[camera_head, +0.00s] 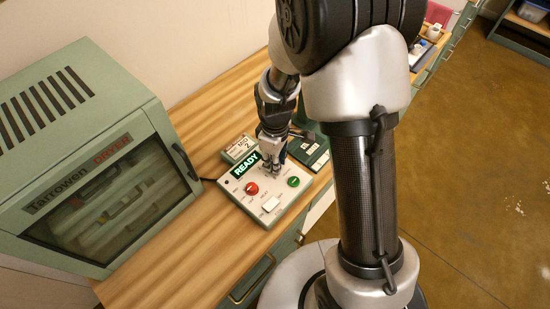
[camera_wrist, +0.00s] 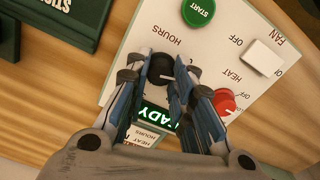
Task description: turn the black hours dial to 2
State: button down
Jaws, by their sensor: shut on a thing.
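The black hours dial (camera_wrist: 161,66) sits on the pale control panel (camera_wrist: 128,62), beside the printed word HOURS, in the wrist view. My gripper (camera_wrist: 160,72) is shut on the dial, with a finger on each side of it. A short pale mark shows near the dial's lower edge; I cannot read what it points to. In the head view my gripper (camera_head: 272,168) reaches down onto the far side of the panel (camera_head: 283,207) and hides the dial. A small card (camera_head: 240,148) behind the panel reads MID and 2.
The panel also has a red heat knob (camera_head: 251,188), a green START button (camera_head: 293,182), a white fan switch (camera_head: 271,204) and a lit READY display (camera_head: 245,165). A dark green box (camera_head: 312,155) lies behind at right. The green dryer (camera_head: 100,190) stands at left.

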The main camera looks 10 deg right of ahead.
jog(key=m+p, duration=0.1)
jog(key=m, duration=1)
jog(key=shift+m+p, duration=0.35)
jog(key=shift+m, duration=0.05)
dwell(0.3)
jog(key=c, duration=1.3)
grip_release()
jog(key=shift+c, duration=0.2)
notch_tip(320, 180, up, 12)
